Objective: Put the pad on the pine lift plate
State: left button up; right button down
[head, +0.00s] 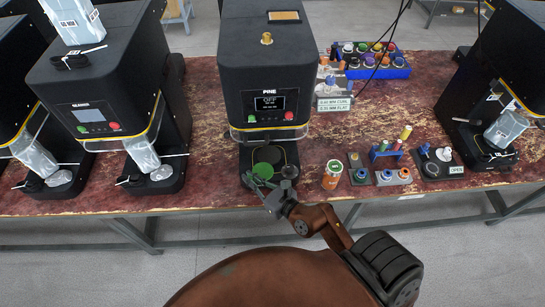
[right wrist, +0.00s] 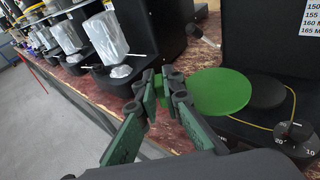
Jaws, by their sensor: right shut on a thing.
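The green round pad (head: 263,170) is in the jaws of my right gripper (head: 266,188), held by its near edge in front of the pine machine (head: 268,75). In the right wrist view, my right gripper (right wrist: 168,85) is closed on the left edge of the flat green pad (right wrist: 222,91). The dark round pine lift plate (head: 268,154) is just behind the pad; it also shows in the right wrist view (right wrist: 267,92), partly covered by the pad. I cannot tell whether pad and plate touch. My left gripper is not in view.
A dark knob (head: 290,172) stands right of the plate. An orange-labelled can (head: 332,174) and small trays of coloured parts stand further right. Other black seamers (head: 95,90) line the left. A blue rack (head: 375,68) is behind. The red worktop's front strip is narrow.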

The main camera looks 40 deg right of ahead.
jog(key=w+d, duration=0.1)
jog(key=w+d+b, duration=0.1)
jog(key=w, duration=0.1)
jog(key=shift+d+r+n+y, duration=0.2)
jog(key=shift+d+n+y, duration=0.05)
jog(key=shift+n+y, duration=0.15)
jog(key=w+d+f+b, duration=0.2)
jog(key=w+d+f, duration=0.2)
jog(key=w+d, duration=0.25)
jog(key=b, duration=0.4)
send_over(261, 157)
jog(key=s, duration=0.2)
jog(key=f, duration=0.4)
jog(key=a+f, duration=0.1)
jog(key=shift+f, duration=0.4)
notch_tip(261, 157, down, 3)
jog(key=shift+w+d+b, duration=0.1)
jog(key=shift+w+b, duration=0.05)
jog(key=shift+b, duration=0.9)
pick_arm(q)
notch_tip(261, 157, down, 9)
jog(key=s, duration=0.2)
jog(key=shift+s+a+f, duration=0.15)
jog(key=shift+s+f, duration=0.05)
pick_arm(e)
jog(key=shift+r, duration=0.1)
